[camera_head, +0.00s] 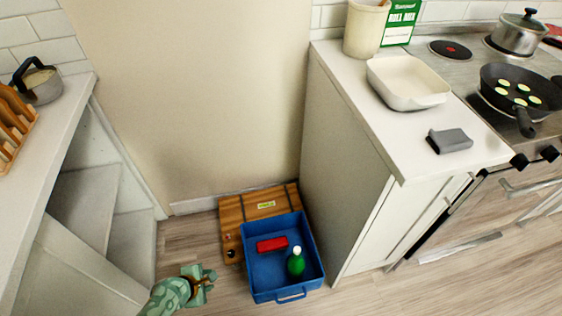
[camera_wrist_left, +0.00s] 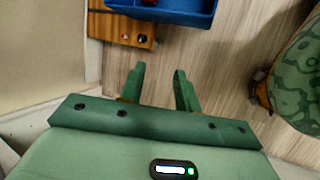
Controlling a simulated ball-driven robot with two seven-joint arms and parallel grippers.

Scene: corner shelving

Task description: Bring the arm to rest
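My left gripper (camera_head: 205,281) is low in the head view, to the left of a blue crate and above the wood floor. In the left wrist view its two green fingers (camera_wrist_left: 159,85) stand apart with only floor between them, so it is open and empty. My right gripper is not in the head view, and I cannot identify it in the left wrist view.
A blue crate (camera_head: 314,262) holds a red box (camera_head: 272,244) and a green bottle (camera_head: 296,264). A wooden crate (camera_head: 231,215) lies behind it. White shelving (camera_head: 95,205) stands left, a counter cabinet (camera_head: 350,160) right. Floor (camera_head: 430,285) at the front right is clear.

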